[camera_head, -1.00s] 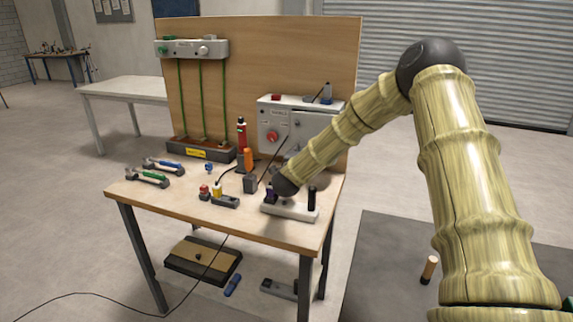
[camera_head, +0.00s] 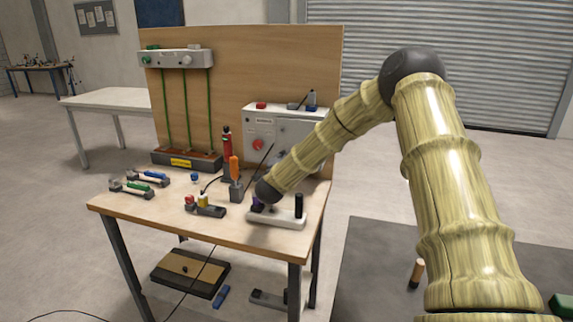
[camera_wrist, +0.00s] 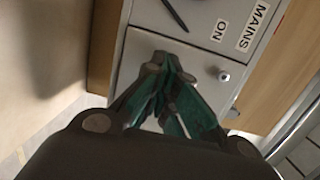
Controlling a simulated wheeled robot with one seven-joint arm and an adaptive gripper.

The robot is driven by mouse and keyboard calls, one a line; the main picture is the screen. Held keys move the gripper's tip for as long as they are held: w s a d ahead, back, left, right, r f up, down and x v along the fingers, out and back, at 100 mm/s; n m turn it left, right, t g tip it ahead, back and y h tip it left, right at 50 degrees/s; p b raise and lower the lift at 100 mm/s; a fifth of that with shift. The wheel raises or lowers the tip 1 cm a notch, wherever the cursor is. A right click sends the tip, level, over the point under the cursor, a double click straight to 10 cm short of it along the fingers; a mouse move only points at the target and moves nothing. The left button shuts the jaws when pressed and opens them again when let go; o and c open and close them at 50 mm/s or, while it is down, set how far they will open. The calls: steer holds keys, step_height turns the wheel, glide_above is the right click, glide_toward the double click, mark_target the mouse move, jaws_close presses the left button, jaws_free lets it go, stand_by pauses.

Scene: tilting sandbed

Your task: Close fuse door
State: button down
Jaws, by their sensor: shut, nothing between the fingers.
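The fuse door (camera_wrist: 190,85) is the grey panel with a small silver knob in the wrist view, below the ON and MAINS labels. In the head view the grey mains box (camera_head: 259,129) stands at the back right of the table against the wooden board, its door (camera_head: 297,132) partly behind my arm. I cannot tell whether the door is flush or slightly ajar. My gripper (camera_wrist: 166,66), with green and dark fingers, is shut and empty in front of the door, left of the knob. Contact is unclear. In the head view my arm hides the gripper.
A white block with a black post (camera_head: 298,206) stands near my wrist at the table's right front. An orange-handled tool (camera_head: 234,167) and a red cylinder (camera_head: 226,142) stand left of the box. Green-handled (camera_head: 140,188) and blue-handled tools lie at the left.

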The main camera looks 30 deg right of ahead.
steer(key=b+v, duration=0.2)
steer(key=v, duration=1)
steer(key=shift+a, duration=0.6)
